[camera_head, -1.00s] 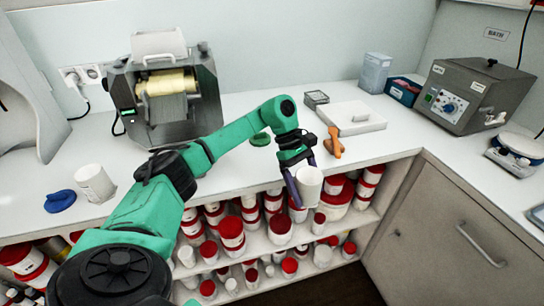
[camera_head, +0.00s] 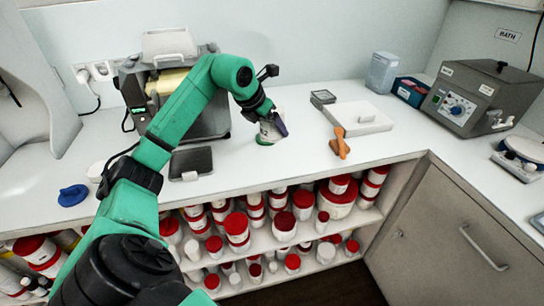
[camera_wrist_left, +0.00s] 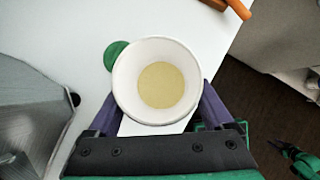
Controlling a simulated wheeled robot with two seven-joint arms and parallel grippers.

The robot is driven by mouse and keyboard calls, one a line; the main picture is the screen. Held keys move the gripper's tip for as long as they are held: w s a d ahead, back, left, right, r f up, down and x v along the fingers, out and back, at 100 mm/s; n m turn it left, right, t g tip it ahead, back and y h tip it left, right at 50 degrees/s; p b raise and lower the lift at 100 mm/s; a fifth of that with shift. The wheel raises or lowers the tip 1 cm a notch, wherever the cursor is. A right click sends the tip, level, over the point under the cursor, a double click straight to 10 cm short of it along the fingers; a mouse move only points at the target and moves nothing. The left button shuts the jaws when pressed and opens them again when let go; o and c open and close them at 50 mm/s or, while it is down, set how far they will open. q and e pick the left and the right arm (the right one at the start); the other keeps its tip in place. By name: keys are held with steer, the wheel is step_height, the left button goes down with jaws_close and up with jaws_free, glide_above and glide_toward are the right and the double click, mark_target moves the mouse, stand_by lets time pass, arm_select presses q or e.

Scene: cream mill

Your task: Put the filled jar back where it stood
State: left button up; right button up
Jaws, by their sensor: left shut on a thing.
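My left gripper (camera_head: 272,122) is shut on a white jar (camera_head: 267,130) over the back part of the counter. In the left wrist view the jar (camera_wrist_left: 120,85) is open at the top, with pale yellow cream (camera_wrist_left: 161,85) inside, and sits between the two purple fingers. I cannot tell whether its base touches the counter. A green lid (camera_head: 264,140) lies on the counter by the jar, partly hidden by it; it also shows in the left wrist view (camera_wrist_left: 114,54), beyond the jar's rim.
The mill (camera_head: 215,122) stands left of the jar, partly behind my arm. A dark flat tray (camera_head: 190,163), an orange tool (camera_head: 341,142) and a white slab (camera_head: 357,118) lie on the counter (camera_head: 285,160). A blue lid (camera_head: 72,195) lies far left. Shelves below hold several red-lidded jars.

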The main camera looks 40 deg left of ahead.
arm_select(q)
step_height(320, 180, down, 10)
steer(key=shift+r+p, duration=0.2)
steer(key=shift+p, duration=0.3)
steer(key=o, duration=1.2)
steer(key=shift+o, duration=0.2)
steer(key=shift+r, duration=0.1)
steer(key=shift+s+r, duration=0.25)
steer(key=b+v, duration=0.3)
steer(key=v, duration=0.8)
